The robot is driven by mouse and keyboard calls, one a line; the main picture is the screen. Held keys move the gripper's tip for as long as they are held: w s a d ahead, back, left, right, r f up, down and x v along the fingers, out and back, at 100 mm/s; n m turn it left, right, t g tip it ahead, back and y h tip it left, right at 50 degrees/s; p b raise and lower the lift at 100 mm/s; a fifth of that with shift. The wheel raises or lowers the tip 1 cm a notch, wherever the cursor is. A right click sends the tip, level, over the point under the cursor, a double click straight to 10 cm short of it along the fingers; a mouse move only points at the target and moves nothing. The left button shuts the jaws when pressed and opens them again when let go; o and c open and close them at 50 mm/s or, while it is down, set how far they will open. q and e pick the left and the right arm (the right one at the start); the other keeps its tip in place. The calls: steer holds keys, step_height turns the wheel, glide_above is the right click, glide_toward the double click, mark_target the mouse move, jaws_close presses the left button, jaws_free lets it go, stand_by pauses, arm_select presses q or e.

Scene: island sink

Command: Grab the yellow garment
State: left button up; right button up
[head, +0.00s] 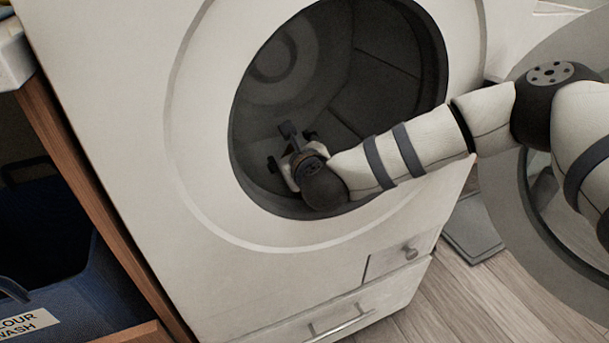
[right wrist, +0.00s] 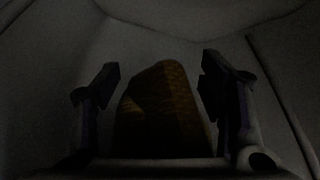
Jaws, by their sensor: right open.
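The yellow garment (right wrist: 165,110) shows in the right wrist view as a dark yellow-brown mound inside the dim drum. It stands between the two fingers of my right gripper (right wrist: 160,85), which is open with a gap on each side of it. In the head view my right gripper (head: 281,148) reaches into the washing machine's round opening, low and left in the drum. The garment cannot be made out in the head view. My left gripper is in neither view.
The white washing machine (head: 190,240) has its round door (head: 535,215) swung open to the right. The drum rim surrounds my right wrist closely at the bottom. A blue basket (head: 70,290) with a wash label stands at lower left, beside a wooden post (head: 100,190).

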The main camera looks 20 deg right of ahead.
jaws_close()
